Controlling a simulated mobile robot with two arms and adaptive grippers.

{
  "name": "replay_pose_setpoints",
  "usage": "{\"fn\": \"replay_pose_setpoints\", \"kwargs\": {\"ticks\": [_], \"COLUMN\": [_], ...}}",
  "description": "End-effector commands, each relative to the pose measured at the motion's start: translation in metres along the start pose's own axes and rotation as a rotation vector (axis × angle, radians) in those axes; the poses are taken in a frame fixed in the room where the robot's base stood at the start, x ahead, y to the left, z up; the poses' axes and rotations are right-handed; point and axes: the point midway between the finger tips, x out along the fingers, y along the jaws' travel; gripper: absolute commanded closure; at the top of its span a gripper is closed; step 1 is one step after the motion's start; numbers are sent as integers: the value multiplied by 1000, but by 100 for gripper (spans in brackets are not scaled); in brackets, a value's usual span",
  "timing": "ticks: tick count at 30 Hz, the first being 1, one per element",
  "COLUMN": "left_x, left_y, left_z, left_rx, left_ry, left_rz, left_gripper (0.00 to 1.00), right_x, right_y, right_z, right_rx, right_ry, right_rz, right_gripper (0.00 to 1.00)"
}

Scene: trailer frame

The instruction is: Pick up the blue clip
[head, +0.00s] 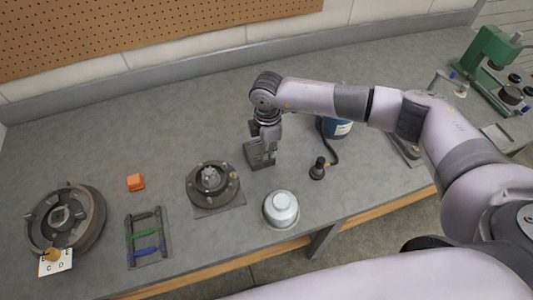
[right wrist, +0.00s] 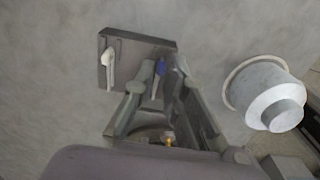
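In the head view my right gripper (head: 264,142) reaches down over the grey holder (head: 252,158) and hides the blue clip. My left gripper is not in view.
A silver bowl-like cup (head: 281,209) stands close in front of the holder. A dark round flange (head: 225,187) lies to the left, a black hose end (head: 318,170) to the right. Bench behind is clear.

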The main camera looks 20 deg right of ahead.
Motion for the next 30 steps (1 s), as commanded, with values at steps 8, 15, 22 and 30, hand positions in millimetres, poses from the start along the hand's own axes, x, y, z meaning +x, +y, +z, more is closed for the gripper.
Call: {"fn": "replay_pose_setpoints", "kwargs": {"ticks": [8, 15, 22, 30], "left_x": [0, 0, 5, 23], "left_y": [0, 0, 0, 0], "left_z": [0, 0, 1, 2], "left_rx": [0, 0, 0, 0], "left_ry": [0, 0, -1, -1], "left_rz": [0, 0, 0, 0], "left_gripper": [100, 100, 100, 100], "right_x": [0, -1, -15, -75], "right_y": [0, 0, 1, 2], "right_z": [0, 0, 0, 0], "right_rx": [0, 0, 0, -1], "right_ry": [0, 0, 2, 2], "right_rz": [0, 0, 1, 8], "right_gripper": [100, 100, 100, 100]}}
